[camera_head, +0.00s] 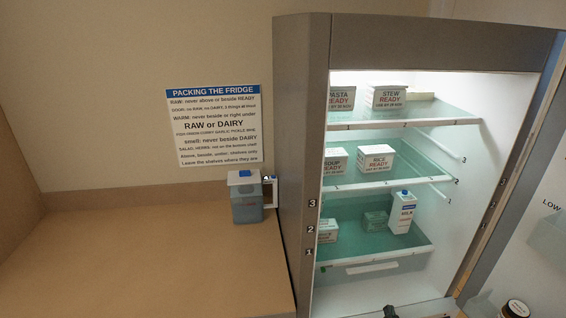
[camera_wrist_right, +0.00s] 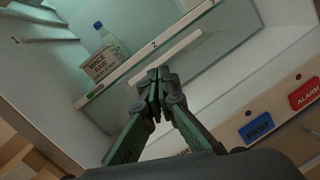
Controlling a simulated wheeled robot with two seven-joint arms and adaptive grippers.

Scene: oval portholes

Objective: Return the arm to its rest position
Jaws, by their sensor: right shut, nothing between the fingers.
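My right gripper (camera_wrist_right: 156,82) shows in the wrist view with its green fingers closed together and nothing between them. It is in front of the open fridge (camera_head: 302,130), below the lowest shelf's front edge, close to a white handle-like bar (camera_wrist_right: 165,58). In the head view only a dark tip of the right gripper (camera_head: 390,312) shows at the bottom edge. My left gripper is not in view.
Fridge shelves hold several labelled boxes, including a rice box (camera_head: 376,159), and a milk carton (camera_head: 402,213). A blue-lidded jug (camera_head: 246,197) stands on the counter (camera_head: 150,260), otherwise clear. The open door (camera_head: 510,190) is at right, with a jar (camera_head: 516,309) low down.

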